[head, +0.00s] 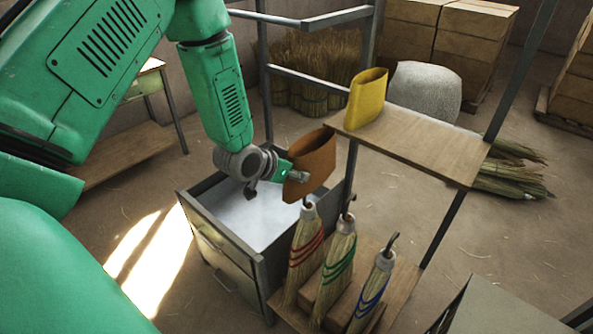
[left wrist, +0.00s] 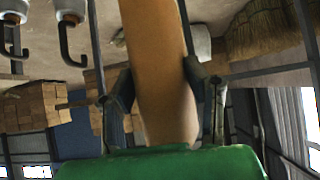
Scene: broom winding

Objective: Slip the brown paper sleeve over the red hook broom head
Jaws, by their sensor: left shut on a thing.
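The brown paper sleeve (head: 314,163) is held by my left gripper (head: 291,175) by its lower left side in the head view. In the left wrist view the sleeve (left wrist: 158,70) runs between the two fingers. The sleeve is tilted, its wide opening facing up. The broom head with red bands (head: 304,257) stands upright at the left of three, its hook (head: 307,202) just below the sleeve. The sleeve appears above it and not around it. Two hooks (left wrist: 71,40) show at the upper left of the left wrist view. My right gripper is out of view.
Broom heads with green bands (head: 339,262) and blue bands (head: 372,292) stand beside the red one on the low shelf. A yellow sleeve (head: 366,98) stands on the upper wooden shelf (head: 425,142). An open drawer cabinet (head: 215,240) is at the left.

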